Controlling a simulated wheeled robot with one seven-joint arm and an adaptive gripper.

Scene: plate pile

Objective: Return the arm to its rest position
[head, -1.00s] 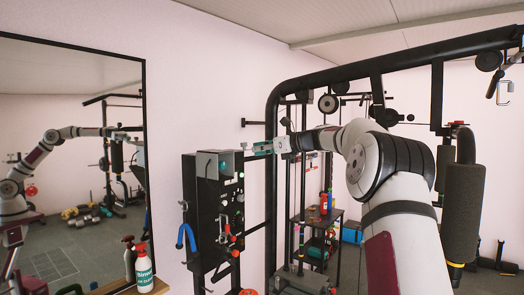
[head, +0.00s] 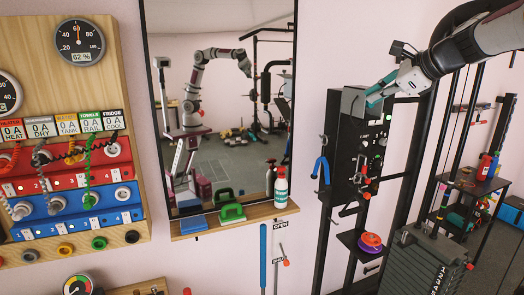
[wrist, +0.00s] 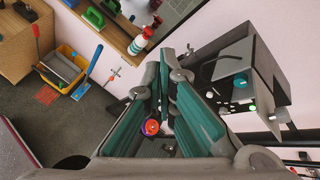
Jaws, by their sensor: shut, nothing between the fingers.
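The mirror (head: 222,60) also shows my arm, raised and bent.
A panel with gauges (head: 78,42) is on the left. The rack's weight stack (head: 425,262) stands at lower right. The wrist view shows a yellow bin (wrist: 66,67) on the floor.

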